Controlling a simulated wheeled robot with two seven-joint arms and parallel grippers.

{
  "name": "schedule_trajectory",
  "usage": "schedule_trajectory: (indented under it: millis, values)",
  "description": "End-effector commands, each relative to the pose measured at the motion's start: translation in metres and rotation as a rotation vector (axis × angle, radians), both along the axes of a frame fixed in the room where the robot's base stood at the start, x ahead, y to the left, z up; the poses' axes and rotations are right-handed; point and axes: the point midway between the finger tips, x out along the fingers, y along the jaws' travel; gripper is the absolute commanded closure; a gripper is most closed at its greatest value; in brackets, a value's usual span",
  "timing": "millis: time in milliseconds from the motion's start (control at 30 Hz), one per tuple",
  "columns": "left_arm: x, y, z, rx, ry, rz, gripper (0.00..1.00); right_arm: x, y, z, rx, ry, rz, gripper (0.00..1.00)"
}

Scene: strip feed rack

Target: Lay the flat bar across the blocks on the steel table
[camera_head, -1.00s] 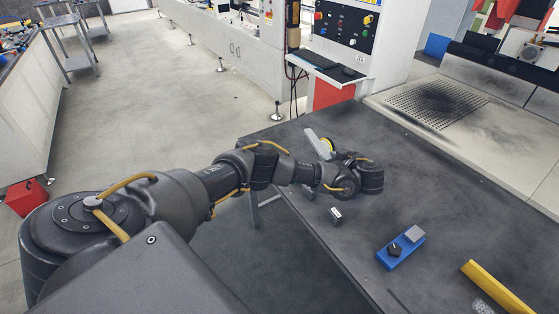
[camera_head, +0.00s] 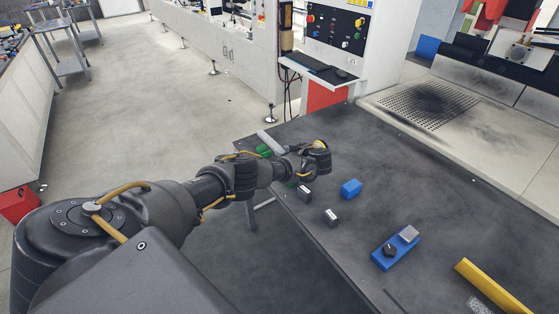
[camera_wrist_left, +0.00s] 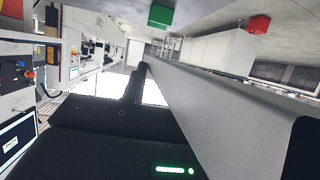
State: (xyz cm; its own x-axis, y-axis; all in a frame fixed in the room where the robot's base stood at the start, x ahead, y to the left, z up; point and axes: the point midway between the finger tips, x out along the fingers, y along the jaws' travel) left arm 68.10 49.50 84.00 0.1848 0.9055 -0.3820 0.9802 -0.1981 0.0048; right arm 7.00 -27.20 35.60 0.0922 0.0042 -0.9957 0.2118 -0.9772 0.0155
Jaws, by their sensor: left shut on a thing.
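The flat bar, a long grey strip (camera_head: 269,141), shows past my left wrist near the far left corner of the steel table (camera_head: 440,215). In the left wrist view the bar (camera_wrist_left: 225,115) runs diagonally, large and close. My left gripper (camera_head: 296,149) is shut on it; its fingertips are mostly hidden. A blue block (camera_head: 350,188) stands on the table to the right of my wrist. A green block (camera_head: 264,151) shows beside the bar, partly hidden by it and my arm. Whether the bar touches a block cannot be told. My right gripper is not in view.
Two small black-and-white pieces (camera_head: 331,217) (camera_head: 304,193) lie near the table's left edge. A blue unit with a knob (camera_head: 393,253) and a yellow bar (camera_head: 492,287) lie nearer. The table's right middle is clear.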

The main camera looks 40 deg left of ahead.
Motion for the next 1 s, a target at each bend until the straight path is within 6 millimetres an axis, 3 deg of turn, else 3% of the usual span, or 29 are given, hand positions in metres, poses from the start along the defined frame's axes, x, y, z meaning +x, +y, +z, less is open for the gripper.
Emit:
schedule_trajectory:
  millis: [200, 433, 700, 1000]
  values:
    - [0.004, 0.020, -0.024, 0.000, -0.003, 0.002, 1.00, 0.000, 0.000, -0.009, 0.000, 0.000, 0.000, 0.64]
    - [0.005, 0.024, -0.028, 0.000, -0.005, 0.002, 1.00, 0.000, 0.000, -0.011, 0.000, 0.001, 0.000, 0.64]
    - [0.006, 0.027, -0.062, -0.001, -0.004, 0.002, 1.00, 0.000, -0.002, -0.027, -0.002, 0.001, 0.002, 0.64]
    - [0.006, 0.027, -0.062, -0.001, -0.004, 0.001, 1.00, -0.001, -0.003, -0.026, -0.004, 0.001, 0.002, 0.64]
